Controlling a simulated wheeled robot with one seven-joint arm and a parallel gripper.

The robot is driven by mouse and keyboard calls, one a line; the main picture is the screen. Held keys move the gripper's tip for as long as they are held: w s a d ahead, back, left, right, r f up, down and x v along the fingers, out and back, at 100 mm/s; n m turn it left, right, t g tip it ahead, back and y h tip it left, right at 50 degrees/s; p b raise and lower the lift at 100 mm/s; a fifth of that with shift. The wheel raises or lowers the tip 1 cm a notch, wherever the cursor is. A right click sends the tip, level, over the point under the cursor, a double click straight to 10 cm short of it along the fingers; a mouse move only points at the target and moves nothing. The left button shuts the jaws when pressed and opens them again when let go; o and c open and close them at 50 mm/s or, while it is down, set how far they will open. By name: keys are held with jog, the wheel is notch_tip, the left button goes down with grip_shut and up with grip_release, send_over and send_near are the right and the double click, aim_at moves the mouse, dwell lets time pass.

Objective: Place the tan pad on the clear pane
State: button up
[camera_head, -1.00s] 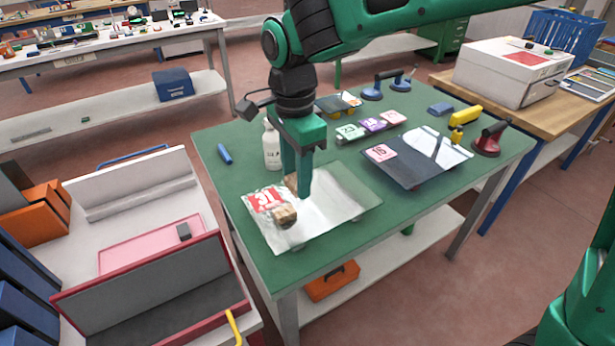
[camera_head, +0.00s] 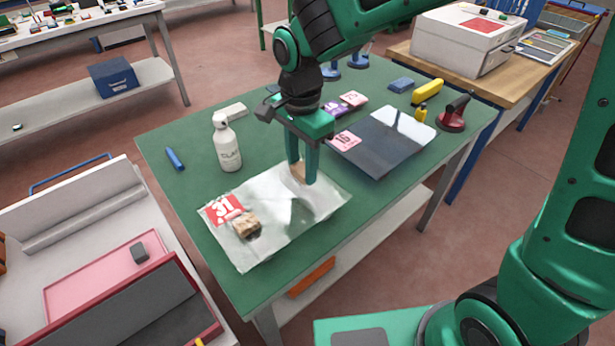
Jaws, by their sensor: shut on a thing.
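The clear pane (camera_head: 284,231) lies on the green table, with a red and white "31" label (camera_head: 224,207) at its left corner. A tan block (camera_head: 247,227) rests on the pane beside the label. My gripper (camera_head: 304,178) is above the pane's far right part, pointing down. It is shut on a tan pad (camera_head: 297,171), which shows between the fingers and is partly hidden by them. I cannot tell whether this pad touches the pane.
A white bottle (camera_head: 227,147) stands behind the pane, with a blue marker (camera_head: 174,159) to its left. A dark pane (camera_head: 375,158) with a pink label lies to the right.

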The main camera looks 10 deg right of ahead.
aim_at(310, 190)
jog(key=shift+w+d+f, duration=0.25)
jog(key=shift+d+f, duration=0.25)
jog(key=shift+d, duration=0.3)
jog(key=shift+d+f, duration=0.1)
jog(key=shift+f, duration=1.95)
jog(key=shift+s+f, duration=0.1)
jog(key=o, duration=1)
notch_tip(310, 190, up, 12)
jog(key=shift+r, duration=0.1)
